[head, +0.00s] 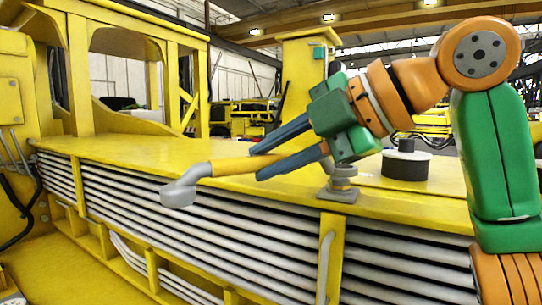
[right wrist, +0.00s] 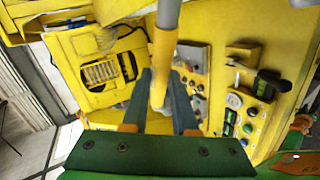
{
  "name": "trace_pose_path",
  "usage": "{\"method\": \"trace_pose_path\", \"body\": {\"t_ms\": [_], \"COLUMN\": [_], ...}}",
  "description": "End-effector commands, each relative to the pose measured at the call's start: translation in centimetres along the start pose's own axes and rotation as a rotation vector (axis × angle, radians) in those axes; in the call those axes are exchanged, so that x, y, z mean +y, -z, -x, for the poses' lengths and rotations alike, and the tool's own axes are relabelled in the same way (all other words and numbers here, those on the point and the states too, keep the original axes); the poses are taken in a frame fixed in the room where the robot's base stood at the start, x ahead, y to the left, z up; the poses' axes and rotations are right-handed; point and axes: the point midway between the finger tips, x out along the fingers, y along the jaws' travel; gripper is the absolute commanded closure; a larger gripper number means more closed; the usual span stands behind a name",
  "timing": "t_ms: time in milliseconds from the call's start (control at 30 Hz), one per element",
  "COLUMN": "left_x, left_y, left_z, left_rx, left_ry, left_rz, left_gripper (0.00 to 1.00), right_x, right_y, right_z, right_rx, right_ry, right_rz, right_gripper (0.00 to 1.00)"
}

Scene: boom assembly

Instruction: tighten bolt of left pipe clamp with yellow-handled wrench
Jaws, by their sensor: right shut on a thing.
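My right gripper (head: 259,163) is shut on the yellow-handled wrench (head: 228,167), with its two blue-grey fingers on the handle. The wrench's grey head (head: 182,190) points left and hangs over the front edge of the yellow boom. In the right wrist view, the yellow handle (right wrist: 161,62) runs up between the fingers of my gripper (right wrist: 160,78), and the wrench head is out of frame. Dark and grey pipes (head: 190,215) run along the boom's side, behind yellow upright bars (head: 79,187). I cannot make out which part is the left clamp's bolt. My left gripper is not in view.
A grey fitting (head: 340,190) and a black round part (head: 405,166) stand on the yellow boom top (head: 130,149). A yellow frame (head: 80,80) rises at the left. The right wrist view shows a panel with buttons and knobs (right wrist: 233,101). The boom top left of the wrench is clear.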

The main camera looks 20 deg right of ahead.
Motion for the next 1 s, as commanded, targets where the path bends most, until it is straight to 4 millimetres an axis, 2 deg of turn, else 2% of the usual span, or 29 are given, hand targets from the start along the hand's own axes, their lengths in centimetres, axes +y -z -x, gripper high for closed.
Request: {"method": "trace_pose_path", "body": {"t_ms": [333,1000], "left_x": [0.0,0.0], "left_y": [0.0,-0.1], "left_z": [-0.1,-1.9], "left_rx": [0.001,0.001], "left_ry": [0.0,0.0], "left_rz": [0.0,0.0], "left_gripper": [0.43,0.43], "right_x": [-0.1,-2.0], "right_y": [0.0,-0.5], "right_z": [0.0,-1.1], "right_rx": [0.001,0.001], "right_ry": [-0.002,-0.002], "right_rz": [0.0,0.0], "right_gripper": [1.0,1.0]}}
